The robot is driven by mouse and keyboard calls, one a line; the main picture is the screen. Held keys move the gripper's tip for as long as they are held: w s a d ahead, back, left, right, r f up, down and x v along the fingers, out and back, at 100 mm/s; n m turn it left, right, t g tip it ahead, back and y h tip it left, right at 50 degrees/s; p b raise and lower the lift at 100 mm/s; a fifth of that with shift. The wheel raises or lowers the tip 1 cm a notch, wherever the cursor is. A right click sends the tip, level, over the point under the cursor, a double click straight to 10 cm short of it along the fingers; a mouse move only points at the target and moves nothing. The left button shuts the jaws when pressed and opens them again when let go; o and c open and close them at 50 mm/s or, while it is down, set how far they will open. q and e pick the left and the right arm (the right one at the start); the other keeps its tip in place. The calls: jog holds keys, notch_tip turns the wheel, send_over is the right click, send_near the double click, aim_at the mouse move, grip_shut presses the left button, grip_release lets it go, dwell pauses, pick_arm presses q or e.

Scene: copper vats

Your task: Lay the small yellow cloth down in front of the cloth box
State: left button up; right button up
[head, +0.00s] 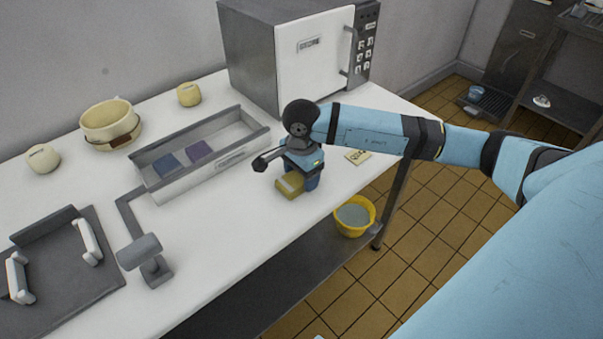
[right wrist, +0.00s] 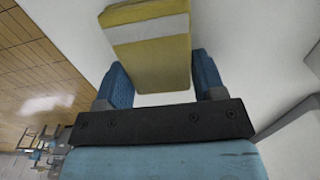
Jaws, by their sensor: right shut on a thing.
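The small yellow cloth (head: 288,186) is a folded block with a pale band, held by my right gripper (head: 302,174). In the right wrist view the cloth (right wrist: 152,55) lies between the two blue fingers of the right gripper (right wrist: 160,82) and sticks out past them. It is over the white counter near its front edge; I cannot tell whether it touches the counter. The cloth box (head: 215,164) is a long grey open tray to the left and behind it. A blue cloth (head: 167,164) and a purple cloth (head: 199,152) lie in it. My left gripper is out of view.
A white and grey oven (head: 310,50) stands behind my right arm. A small yellow card (head: 358,157) lies right of the gripper. A yellow bucket (head: 355,215) is below the counter's front edge. A grey fixture (head: 143,253) stands at left front. The counter before the box is clear.

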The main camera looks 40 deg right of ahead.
jog(key=o, duration=0.9)
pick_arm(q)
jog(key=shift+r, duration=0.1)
pick_arm(e)
jog(key=shift+r+p, duration=0.25)
jog(key=shift+p, duration=0.15)
pick_arm(q)
jog(key=shift+p, duration=0.4)
pick_arm(e)
notch_tip(320, 180, up, 12)
jog(key=shift+f, duration=0.15)
